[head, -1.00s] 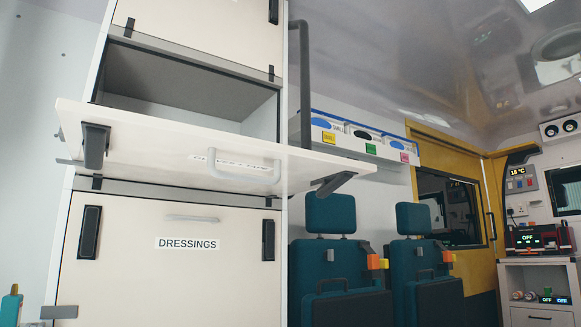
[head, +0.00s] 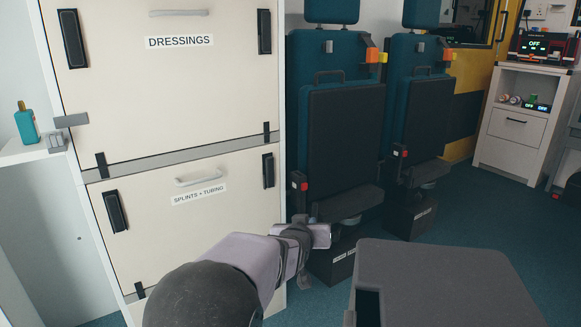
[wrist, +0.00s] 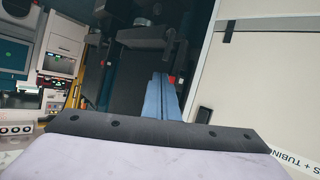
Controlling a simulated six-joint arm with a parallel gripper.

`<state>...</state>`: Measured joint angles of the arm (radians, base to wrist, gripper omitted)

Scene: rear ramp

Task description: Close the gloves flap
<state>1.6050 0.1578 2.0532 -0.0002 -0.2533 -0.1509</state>
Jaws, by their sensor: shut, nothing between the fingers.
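The gloves flap is out of view in both present views; the head view now starts below it, at the dressings flap. My gripper shows in the wrist view as two pale blue fingers (wrist: 165,97) lying together, shut and empty. They point over the dark seats, with the white cabinet front to their right. In the head view my arm reaches in low, in front of the cabinet's lower right corner; the fingers cannot be made out there. The distance from the gripper to the gloves flap cannot be told.
The dressings flap (head: 170,100) and splints and tubing flap (head: 185,225) are shut. Teal seats (head: 340,130) stand right of the cabinet. A white unit (head: 520,135) is at the far right. A teal bottle (head: 27,125) stands on a ledge at left. Some floor is open.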

